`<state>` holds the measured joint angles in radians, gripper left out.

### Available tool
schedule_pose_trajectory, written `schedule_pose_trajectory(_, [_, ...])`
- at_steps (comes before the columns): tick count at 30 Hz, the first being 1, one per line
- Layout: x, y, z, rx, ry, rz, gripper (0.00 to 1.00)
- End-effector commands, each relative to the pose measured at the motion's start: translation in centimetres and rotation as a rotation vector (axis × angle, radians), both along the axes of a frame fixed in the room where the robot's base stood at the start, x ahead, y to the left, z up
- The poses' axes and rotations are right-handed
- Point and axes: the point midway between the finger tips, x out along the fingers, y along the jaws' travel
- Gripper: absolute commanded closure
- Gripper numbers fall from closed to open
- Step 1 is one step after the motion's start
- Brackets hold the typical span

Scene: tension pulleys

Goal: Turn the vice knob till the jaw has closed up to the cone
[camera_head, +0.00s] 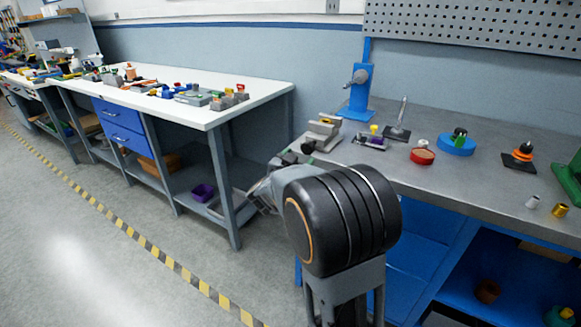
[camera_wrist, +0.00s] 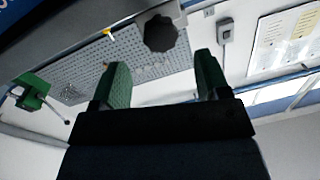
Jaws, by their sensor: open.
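The vice (camera_head: 323,131) is a small beige-grey block at the left front corner of the grey bench. In the wrist view a black lobed knob (camera_wrist: 160,33) stands out from a grey body at the top edge. My gripper (camera_wrist: 161,72) is open, its two green-padded fingers apart and empty. The knob shows beyond the fingertips, roughly centred between them, with no clear contact. I cannot make out the cone or the jaw gap for sure.
Right of the vice stand a small fixture with a yellow top (camera_head: 374,129), a blue post (camera_head: 360,92), a red round dish (camera_head: 422,156) and a blue ring (camera_head: 456,145). A white-topped bench (camera_head: 260,82) with loose parts stands at left. Floor is clear between.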

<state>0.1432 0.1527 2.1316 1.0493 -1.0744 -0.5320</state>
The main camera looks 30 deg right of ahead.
Motion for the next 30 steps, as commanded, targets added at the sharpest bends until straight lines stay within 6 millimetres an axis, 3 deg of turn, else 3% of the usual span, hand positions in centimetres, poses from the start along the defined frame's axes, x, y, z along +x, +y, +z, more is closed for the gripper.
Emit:
schedule_pose_trajectory(6, [-1.7, 3.0, 0.0, 0.000, 0.000, 0.003, 0.31])
schedule_pose_trajectory(13, [-2.6, 4.2, -0.1, -0.001, -0.001, 0.001, 0.31])
schedule_pose_trajectory(25, [-2.6, 4.4, -0.1, 0.002, 0.000, 0.006, 0.31])
schedule_pose_trajectory(30, [-1.4, 6.0, 0.1, 0.052, 0.009, 0.153, 0.31])
